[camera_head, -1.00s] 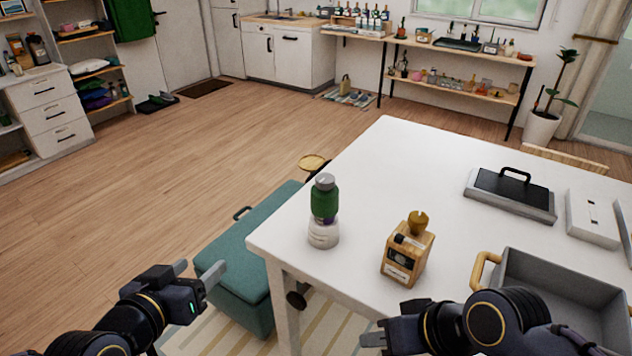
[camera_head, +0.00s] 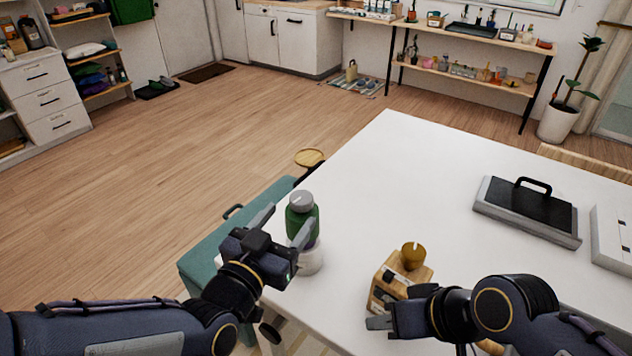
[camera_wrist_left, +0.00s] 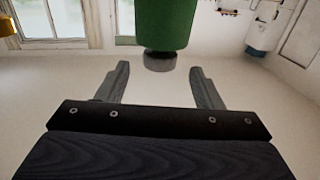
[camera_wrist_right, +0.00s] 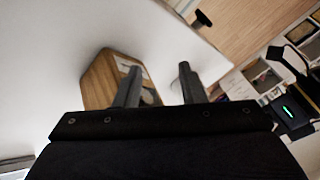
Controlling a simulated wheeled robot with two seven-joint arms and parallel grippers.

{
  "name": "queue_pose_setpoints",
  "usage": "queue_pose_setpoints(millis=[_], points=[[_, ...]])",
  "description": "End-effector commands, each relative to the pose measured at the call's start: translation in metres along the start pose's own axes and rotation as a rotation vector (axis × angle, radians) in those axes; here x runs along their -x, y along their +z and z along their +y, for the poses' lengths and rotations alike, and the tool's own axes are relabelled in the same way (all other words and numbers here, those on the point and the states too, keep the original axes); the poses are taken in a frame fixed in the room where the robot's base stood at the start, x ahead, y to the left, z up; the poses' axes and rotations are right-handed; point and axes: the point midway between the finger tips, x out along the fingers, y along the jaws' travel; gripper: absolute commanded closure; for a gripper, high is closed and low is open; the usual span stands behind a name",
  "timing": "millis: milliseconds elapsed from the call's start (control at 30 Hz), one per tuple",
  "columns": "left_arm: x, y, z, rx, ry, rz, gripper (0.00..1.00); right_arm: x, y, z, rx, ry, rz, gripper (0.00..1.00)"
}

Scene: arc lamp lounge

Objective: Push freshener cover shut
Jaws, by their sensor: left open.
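A green container (camera_head: 301,224) with a grey cap stands upright on a white base (camera_head: 312,259) at the table's left edge. I cannot tell for certain whether this is the freshener. My left gripper (camera_head: 282,228) is open beside it, one finger overlapping it in the head view. In the left wrist view the green container (camera_wrist_left: 168,25) lies beyond the open, empty fingers. A wooden block (camera_head: 384,284) with a dark label and amber knob (camera_head: 413,256) stands to the right. My right gripper (camera_head: 378,323) is open close to it; the block (camera_wrist_right: 100,80) also shows in the right wrist view.
The white table (camera_head: 420,180) is clear in its middle. A dark plate with a handle (camera_head: 525,205) and a white panel (camera_head: 612,240) lie at the right. A teal bench (camera_head: 215,262) stands left of the table.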

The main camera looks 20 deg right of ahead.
Motion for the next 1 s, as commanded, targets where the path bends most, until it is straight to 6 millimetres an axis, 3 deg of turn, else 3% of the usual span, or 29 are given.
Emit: queue_pose_setpoints(millis=[500,867,1000], points=[[-0.069,-0.001,0.000,0.000,0.001,-0.001,0.40,0.016,-0.008,-0.007,0.000,0.000,0.000,0.64],[-0.076,0.000,0.000,0.001,0.000,-0.001,0.40,0.016,-0.008,-0.007,0.000,0.000,0.000,0.64],[-0.076,0.000,0.000,0.001,0.000,0.000,0.55,0.016,-0.008,-0.007,0.000,0.000,0.000,0.64]])
